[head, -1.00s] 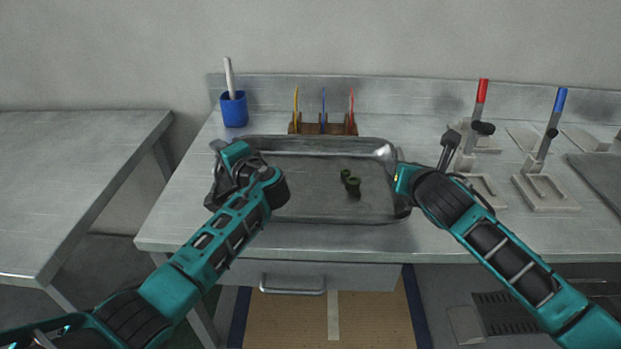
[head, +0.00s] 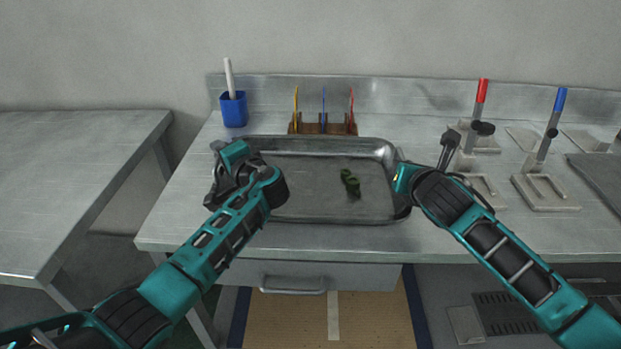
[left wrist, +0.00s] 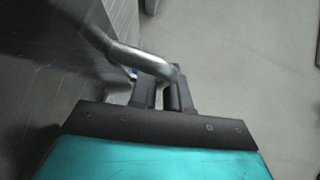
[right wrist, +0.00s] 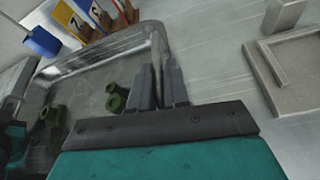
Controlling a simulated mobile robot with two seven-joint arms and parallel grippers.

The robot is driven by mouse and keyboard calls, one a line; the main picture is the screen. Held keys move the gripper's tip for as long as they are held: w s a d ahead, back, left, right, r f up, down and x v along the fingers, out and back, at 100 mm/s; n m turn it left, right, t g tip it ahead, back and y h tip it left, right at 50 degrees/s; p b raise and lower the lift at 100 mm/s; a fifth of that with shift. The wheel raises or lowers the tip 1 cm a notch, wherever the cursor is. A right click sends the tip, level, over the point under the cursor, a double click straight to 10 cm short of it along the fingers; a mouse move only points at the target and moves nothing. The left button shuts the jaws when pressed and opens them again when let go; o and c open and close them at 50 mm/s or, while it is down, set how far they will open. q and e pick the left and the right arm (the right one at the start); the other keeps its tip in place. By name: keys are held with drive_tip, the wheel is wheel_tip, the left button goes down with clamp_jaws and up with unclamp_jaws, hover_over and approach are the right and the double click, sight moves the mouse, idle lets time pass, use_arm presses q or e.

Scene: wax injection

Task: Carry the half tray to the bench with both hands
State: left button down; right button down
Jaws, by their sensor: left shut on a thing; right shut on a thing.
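The half tray (head: 310,211) is a shallow grey metal tray at the front middle of the bench (head: 200,185) in the head view. Small dark green parts (head: 350,184) lie in it, right of its middle; they also show in the right wrist view (right wrist: 115,95). My left gripper (head: 222,172) is at the tray's left end; in the left wrist view its fingers (left wrist: 163,90) are shut on the tray's rim (left wrist: 135,55). My right gripper (head: 400,175) is at the right end; in the right wrist view its fingers (right wrist: 160,85) are shut on the rim. I cannot tell whether the tray touches the bench.
To the right are grey stands with a red-handled tool (head: 481,92) and a blue-handled tool (head: 559,100). Another table (head: 70,180) stands left, across a gap.

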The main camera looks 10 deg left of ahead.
use_arm(q)
drive_tip(key=shift+r, duration=0.15)
use_arm(e)
drive_tip(key=shift+a+r, duration=0.1)
drive_tip(key=shift+r, duration=0.05)
